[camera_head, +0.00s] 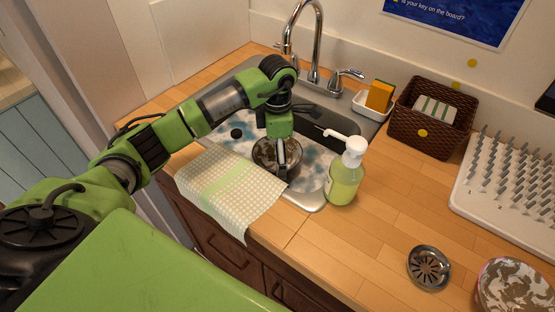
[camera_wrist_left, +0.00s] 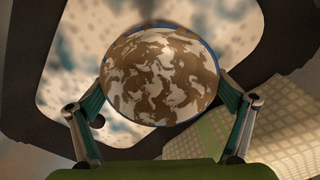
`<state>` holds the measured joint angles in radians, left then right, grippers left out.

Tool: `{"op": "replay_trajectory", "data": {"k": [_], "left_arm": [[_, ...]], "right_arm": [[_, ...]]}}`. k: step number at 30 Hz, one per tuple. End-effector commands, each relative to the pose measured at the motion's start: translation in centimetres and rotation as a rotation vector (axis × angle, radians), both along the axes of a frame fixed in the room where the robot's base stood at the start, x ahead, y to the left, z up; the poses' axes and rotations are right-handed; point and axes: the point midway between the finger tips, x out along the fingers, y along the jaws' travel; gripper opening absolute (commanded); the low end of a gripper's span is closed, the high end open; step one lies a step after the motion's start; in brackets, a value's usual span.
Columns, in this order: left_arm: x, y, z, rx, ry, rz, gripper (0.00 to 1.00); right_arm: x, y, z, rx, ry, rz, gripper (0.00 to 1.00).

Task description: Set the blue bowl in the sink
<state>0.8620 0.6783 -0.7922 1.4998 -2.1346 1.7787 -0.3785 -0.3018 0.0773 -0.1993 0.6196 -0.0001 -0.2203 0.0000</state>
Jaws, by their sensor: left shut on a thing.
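The blue bowl (camera_head: 268,158) is over or inside the sink (camera_head: 232,148). Its mottled brown and white surface faces up, and a blue rim shows around that surface (camera_wrist_left: 160,75) in the left wrist view. My left gripper (camera_head: 283,158) reaches down from above and is shut on the bowl; in the left wrist view its two fingers (camera_wrist_left: 163,108) sit at either side of it. I cannot tell whether the bowl touches the sink's bottom. Part of the bowl is hidden behind a finger. My right gripper is not in view.
A soap bottle (camera_head: 343,178) stands by the sink's right edge. A checked towel (camera_head: 230,192) hangs over its front. The faucet (camera_head: 314,45) and sponge holder (camera_head: 372,106) are behind. A basket (camera_head: 402,128), drying rack (camera_head: 478,195), strainer (camera_head: 429,267) and another mottled bowl (camera_head: 515,288) are right.

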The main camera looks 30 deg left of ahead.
Motion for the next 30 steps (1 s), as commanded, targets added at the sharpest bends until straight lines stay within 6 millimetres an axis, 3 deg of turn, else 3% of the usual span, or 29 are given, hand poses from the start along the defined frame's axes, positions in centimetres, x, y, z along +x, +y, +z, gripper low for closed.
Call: {"op": "replay_trajectory", "data": {"k": [6,17,18,30], "left_arm": [[-0.1,0.0,-2.8,-0.002,0.002,0.001,0.57],[0.0,0.0,-3.4,0.000,0.000,0.000,0.57],[-0.1,0.0,-3.3,0.000,0.001,0.000,1.00],[0.1,0.0,-2.4,0.000,-0.003,0.000,1.00]], "right_arm": [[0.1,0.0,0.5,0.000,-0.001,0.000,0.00],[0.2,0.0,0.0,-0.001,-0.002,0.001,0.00],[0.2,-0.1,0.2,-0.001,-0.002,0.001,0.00],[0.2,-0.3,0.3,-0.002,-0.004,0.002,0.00]]}}
